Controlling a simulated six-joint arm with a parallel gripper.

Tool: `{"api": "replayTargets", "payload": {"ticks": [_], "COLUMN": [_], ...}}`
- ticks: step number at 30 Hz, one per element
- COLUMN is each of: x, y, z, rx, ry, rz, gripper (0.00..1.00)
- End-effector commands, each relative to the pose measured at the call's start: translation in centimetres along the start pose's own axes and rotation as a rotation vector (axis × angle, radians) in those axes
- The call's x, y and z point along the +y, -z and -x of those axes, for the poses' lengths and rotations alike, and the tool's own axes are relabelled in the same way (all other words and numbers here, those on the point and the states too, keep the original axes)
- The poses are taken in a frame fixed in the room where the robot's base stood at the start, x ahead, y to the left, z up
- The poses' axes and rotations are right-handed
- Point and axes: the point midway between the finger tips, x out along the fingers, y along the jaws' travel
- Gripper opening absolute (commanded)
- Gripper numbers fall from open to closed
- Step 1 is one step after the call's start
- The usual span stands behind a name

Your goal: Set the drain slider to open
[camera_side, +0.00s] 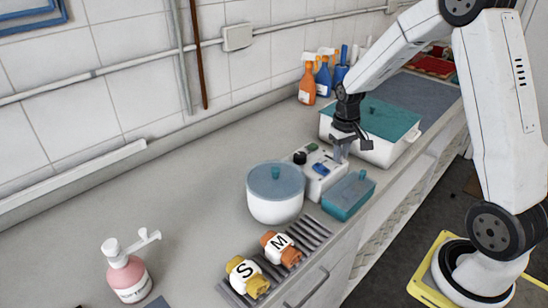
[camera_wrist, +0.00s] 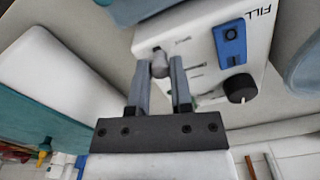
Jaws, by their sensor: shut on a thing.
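A white control box (camera_side: 314,189) stands on the counter, with a blue switch (camera_side: 320,169) and a black knob (camera_side: 299,158) on top. The wrist view shows the box close up, with the blue switch (camera_wrist: 230,43) beside the word FILL and the black knob (camera_wrist: 239,88). A small grey slider knob (camera_wrist: 160,64) sits at the box's edge in that view. My gripper (camera_wrist: 160,70) has its two fingers on either side of this knob and is shut on it. In the side view my gripper (camera_side: 341,152) reaches down at the box's right end, hiding the slider.
A white pot with a blue lid (camera_side: 276,182) stands left of the box, and a teal container (camera_side: 348,195) in front. A large white bin with a teal lid (camera_side: 382,122) is close behind my gripper. Spray bottles (camera_side: 308,82) stand at the wall. The left counter is mostly clear.

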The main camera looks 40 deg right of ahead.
Motion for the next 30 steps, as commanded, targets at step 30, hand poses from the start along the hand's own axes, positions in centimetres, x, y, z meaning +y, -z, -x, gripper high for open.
{"api": "replayTargets", "payload": {"ticks": [30], "x": [-0.13], "y": [0.66], "z": [0.11], "rx": [0.002], "ry": [-0.001], "rz": [0.001], "gripper": [0.0]}}
